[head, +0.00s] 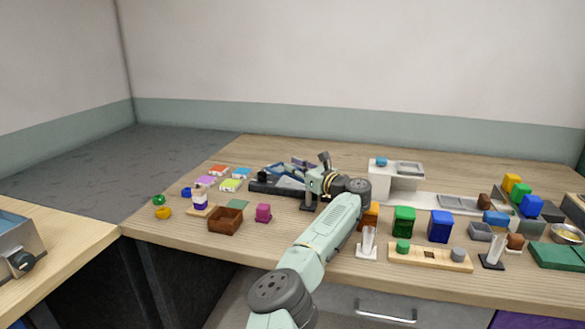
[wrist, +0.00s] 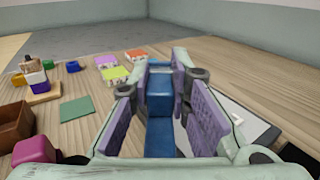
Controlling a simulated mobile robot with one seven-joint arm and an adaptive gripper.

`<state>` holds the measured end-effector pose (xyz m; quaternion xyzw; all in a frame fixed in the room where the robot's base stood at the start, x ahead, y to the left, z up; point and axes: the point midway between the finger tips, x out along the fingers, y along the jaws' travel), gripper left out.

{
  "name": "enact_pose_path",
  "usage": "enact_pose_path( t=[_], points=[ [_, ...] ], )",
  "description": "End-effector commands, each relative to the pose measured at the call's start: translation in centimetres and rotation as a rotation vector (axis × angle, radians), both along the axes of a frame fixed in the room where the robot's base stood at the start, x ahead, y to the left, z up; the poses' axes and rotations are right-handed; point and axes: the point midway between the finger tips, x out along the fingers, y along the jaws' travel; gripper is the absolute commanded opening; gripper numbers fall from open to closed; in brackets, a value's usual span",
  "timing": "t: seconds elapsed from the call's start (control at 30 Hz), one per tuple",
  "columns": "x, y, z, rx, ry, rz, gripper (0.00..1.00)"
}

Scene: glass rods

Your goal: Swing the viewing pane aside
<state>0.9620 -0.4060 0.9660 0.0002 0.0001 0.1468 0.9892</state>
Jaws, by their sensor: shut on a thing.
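My gripper (wrist: 162,85) is shut on a blue block-like handle (wrist: 160,135), which stands between its purple finger pads in the wrist view. In the head view my gripper (head: 288,170) reaches over a low black-framed fixture (head: 264,187) near the middle of the table. A pale flat panel with a dark edge (wrist: 248,122), seemingly the viewing pane, shows to the right behind the right finger in the wrist view. My fingers hide part of it, and its join to the blue handle is not visible.
Left of the gripper are a brown box (head: 226,220), a magenta block (head: 263,212) and several coloured tiles (head: 230,186). On the right are a green block (head: 403,220), a blue block (head: 440,226), a wooden rack (head: 430,256) and a white stand (head: 398,185).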

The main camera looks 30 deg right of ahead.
Motion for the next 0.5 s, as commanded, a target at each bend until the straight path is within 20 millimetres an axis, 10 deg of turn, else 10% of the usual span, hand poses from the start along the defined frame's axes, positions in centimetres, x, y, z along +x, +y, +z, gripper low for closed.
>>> enact_pose_path(
  t=[0.13, 0.17, 0.5],
  points=[
    [0.01, 0.00, 0.05, 0.001, -0.001, -0.001, 0.00],
    [0.01, 0.00, 0.05, 0.001, -0.001, -0.001, 0.19],
    [0.03, 0.02, 0.03, 0.000, 0.000, -0.001, 0.38]
  ],
)
